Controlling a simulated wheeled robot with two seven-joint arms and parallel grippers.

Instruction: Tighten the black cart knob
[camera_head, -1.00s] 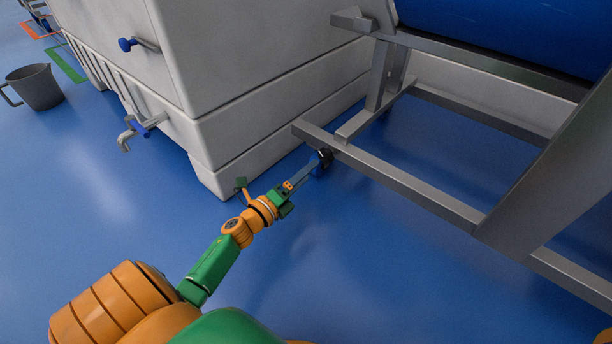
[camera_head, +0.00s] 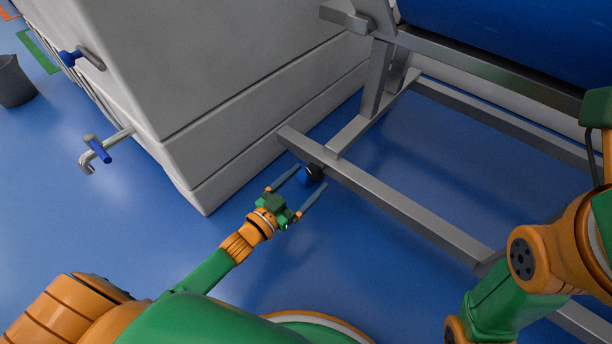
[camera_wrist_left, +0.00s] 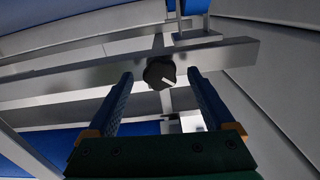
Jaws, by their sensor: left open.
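The black cart knob (camera_head: 315,170) sits on the side of the grey metal frame rail (camera_head: 400,208), near the rail's left end. In the left wrist view the knob (camera_wrist_left: 155,75) is round and dark with a white pointer mark. My left gripper (camera_head: 311,179) is open, its two blue fingers spread on either side of the knob. In the left wrist view the fingers of the gripper (camera_wrist_left: 160,78) point at the rail with the knob between their tips; I cannot tell whether they touch it. My right arm shows at the right, its gripper out of view.
A grey bucket (camera_head: 14,82) stands far left. A blue drum (camera_head: 500,30) lies above the frame. Blue floor is open in front.

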